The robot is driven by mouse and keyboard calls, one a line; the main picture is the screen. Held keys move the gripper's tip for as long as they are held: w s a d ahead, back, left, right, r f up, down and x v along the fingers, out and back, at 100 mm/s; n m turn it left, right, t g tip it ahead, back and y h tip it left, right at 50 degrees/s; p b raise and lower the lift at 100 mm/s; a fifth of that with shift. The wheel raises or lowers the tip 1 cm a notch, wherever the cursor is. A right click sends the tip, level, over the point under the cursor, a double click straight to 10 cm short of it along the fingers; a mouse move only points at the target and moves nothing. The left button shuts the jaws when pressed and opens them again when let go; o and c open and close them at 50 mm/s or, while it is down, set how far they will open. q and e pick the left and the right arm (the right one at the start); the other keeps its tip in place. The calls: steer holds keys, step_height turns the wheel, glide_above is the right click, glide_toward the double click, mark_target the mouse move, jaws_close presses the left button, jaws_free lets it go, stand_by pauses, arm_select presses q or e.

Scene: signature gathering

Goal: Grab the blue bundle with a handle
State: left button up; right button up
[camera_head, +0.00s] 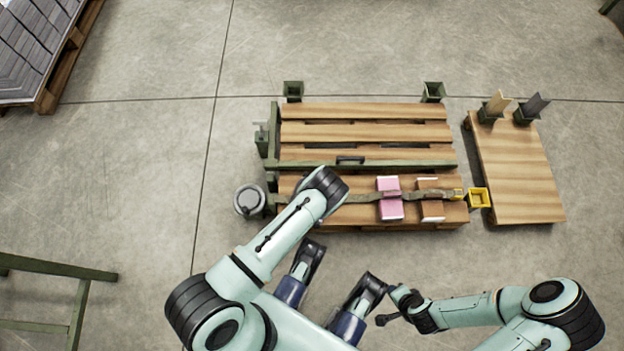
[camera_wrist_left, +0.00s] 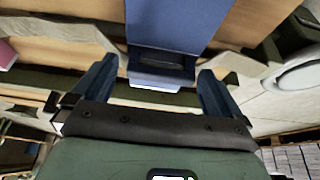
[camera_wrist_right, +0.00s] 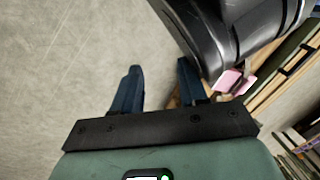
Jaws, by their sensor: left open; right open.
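The blue bundle (camera_wrist_left: 180,25) shows at the top centre of the left wrist view, with a handle (camera_wrist_left: 162,66) on its near end. My left gripper (camera_wrist_left: 158,68) is open, its fingers on either side of the handle end; I cannot tell whether they touch it. In the head view my left arm hides the bundle and this gripper, above the pallet's near row. My right gripper (camera_wrist_right: 158,70) is open and empty above bare floor in the right wrist view.
A wooden pallet (camera_head: 365,110) carries a pink bundle (camera_head: 389,209) and a brown bundle (camera_head: 430,209) under a strap. A grey round canister (camera_head: 250,200) stands at its left. A yellow holder (camera_head: 479,197) and a wooden board (camera_head: 520,170) are at its right.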

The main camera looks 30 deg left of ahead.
arm_select(q)
steer(key=b+x, duration=0.1)
steer(key=x, duration=0.2)
steer(key=shift+a+f, duration=0.1)
steer(key=shift+f, duration=0.2)
steer(key=shift+w, duration=0.1)
steer(key=c, duration=1)
arm_select(e)
steer(key=shift+g, duration=0.6)
steer(key=s+f, duration=0.3)
steer(key=shift+s+d, duration=0.25)
arm_select(q)
steer(key=shift+r, duration=0.1)
arm_select(e)
steer(key=shift+r, duration=0.1)
